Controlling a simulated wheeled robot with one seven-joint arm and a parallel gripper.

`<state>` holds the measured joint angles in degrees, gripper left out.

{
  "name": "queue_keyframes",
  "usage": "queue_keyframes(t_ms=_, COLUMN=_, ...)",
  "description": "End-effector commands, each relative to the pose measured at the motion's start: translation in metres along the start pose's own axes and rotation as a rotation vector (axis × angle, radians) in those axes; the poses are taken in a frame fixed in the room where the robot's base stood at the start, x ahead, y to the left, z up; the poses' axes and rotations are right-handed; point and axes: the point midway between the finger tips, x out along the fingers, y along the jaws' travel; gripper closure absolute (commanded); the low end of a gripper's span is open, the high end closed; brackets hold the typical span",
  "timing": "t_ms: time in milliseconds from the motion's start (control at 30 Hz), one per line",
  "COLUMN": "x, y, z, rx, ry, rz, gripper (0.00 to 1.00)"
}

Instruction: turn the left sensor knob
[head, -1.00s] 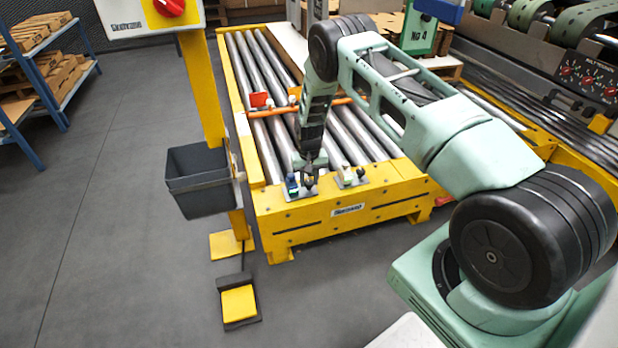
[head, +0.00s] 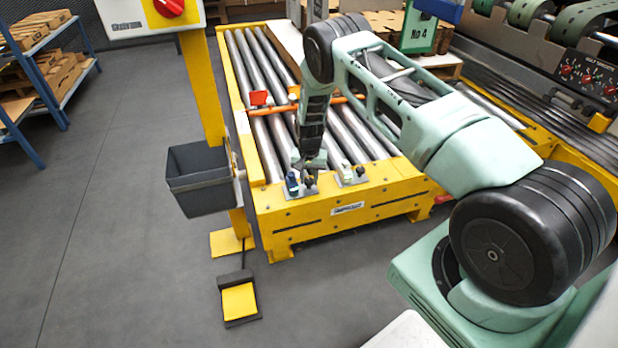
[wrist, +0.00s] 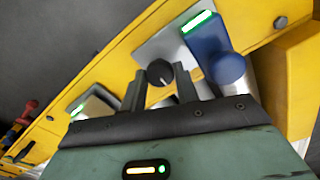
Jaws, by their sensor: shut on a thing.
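The left sensor knob is a small black round knob (wrist: 159,72) with a white pointer line, on a grey metal plate at the yellow frame. My gripper (wrist: 163,80) has one finger on each side of the knob and is shut on it; the exact contact is hard to see. In the head view my gripper (head: 310,169) points down at the left plate, and the knob shows just below it (head: 310,182). A blue sensor (wrist: 208,47) with a lit green strip stands beside the knob. It also shows in the head view (head: 292,183).
A second sensor plate (head: 352,177) sits to the right on the same yellow conveyor end (head: 300,228). Metal rollers (head: 262,150) lie behind. A yellow post with a dark bin (head: 198,190) stands at left. A foot pedal (head: 239,300) is on the floor.

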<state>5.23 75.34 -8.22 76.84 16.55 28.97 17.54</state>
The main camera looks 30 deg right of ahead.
Motion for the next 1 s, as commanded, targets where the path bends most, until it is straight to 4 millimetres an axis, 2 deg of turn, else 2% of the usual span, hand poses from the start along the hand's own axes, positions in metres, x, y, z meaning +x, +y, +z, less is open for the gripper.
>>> queue_keyframes(t_ms=67, x=0.0007, y=0.0007, z=0.0007, rx=0.001, ry=-0.002, rz=0.001, gripper=0.92)
queue_keyframes(t_ms=100, x=0.0007, y=0.0007, z=0.0007, rx=0.001, ry=-0.002, rz=0.001, gripper=0.67)
queue_keyframes(t_ms=167, x=0.0007, y=0.0007, z=0.0007, rx=0.001, ry=-0.002, rz=0.001, gripper=0.5)
queue_keyframes(t_ms=200, x=0.0006, y=0.0006, z=0.0006, rx=0.001, ry=-0.002, rz=0.001, gripper=0.48)
queue_keyframes(t_ms=433, x=0.0003, y=-0.0001, z=0.0003, rx=-0.007, ry=-0.001, rz=0.0, gripper=0.48)
queue_keyframes(t_ms=567, x=0.0005, y=-0.0005, z=0.0003, rx=-0.068, ry=-0.001, rz=-0.002, gripper=0.48)
queue_keyframes(t_ms=667, x=0.0008, y=-0.0007, z=0.0003, rx=-0.175, ry=-0.001, rz=-0.002, gripper=0.48)
queue_keyframes(t_ms=1000, x=0.0024, y=-0.0009, z=0.0008, rx=-0.696, ry=-0.001, rz=-0.003, gripper=0.48)
